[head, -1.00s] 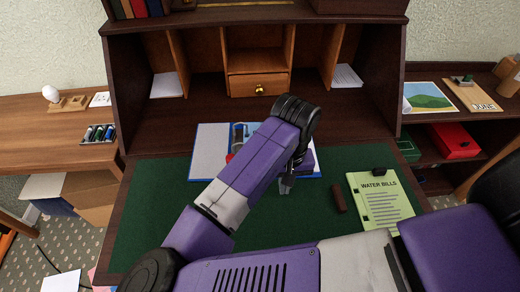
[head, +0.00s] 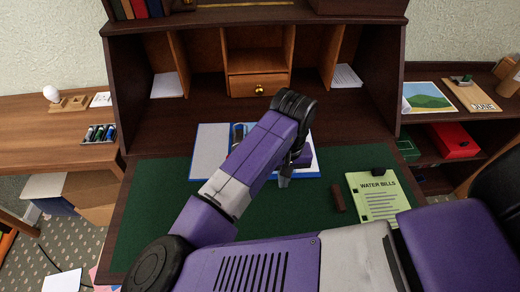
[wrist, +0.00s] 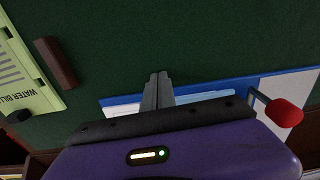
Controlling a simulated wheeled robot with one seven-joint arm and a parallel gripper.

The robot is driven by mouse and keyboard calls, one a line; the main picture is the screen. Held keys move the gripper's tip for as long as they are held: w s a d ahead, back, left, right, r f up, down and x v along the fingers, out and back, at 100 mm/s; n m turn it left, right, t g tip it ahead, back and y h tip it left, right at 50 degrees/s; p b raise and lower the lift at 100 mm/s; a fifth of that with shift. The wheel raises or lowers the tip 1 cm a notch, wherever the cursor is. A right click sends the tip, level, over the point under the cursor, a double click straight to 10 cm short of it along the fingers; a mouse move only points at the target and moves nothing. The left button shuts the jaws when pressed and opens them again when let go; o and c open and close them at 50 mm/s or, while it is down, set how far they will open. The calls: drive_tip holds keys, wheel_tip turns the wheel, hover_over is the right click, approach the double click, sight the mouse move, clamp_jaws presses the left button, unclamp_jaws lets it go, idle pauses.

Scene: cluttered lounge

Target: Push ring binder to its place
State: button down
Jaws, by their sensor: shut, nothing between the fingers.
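The ring binder (head: 207,152) appears to be the open blue-edged one with white pages, lying on the green desk top below the drawer. My arm hides its middle. My gripper (head: 284,181) is shut and empty, low over the binder's near edge, right of its middle. In the wrist view the closed fingers (wrist: 159,78) overlap the binder's blue edge (wrist: 130,98); I cannot tell whether they touch it. A red knob on a metal rod (wrist: 284,113) shows beside the binder's white page (wrist: 293,90).
A green Water Bills sheet (head: 377,205) with a black clip lies at the right, a dark brown block (head: 338,197) to its left. The hutch (head: 185,117) with its small drawer (head: 258,85) stands behind. The green mat (head: 150,215) is clear at the left.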

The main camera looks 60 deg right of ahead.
drive_tip(key=shift+w+d, duration=0.35)
drive_tip(key=shift+d, duration=0.1)
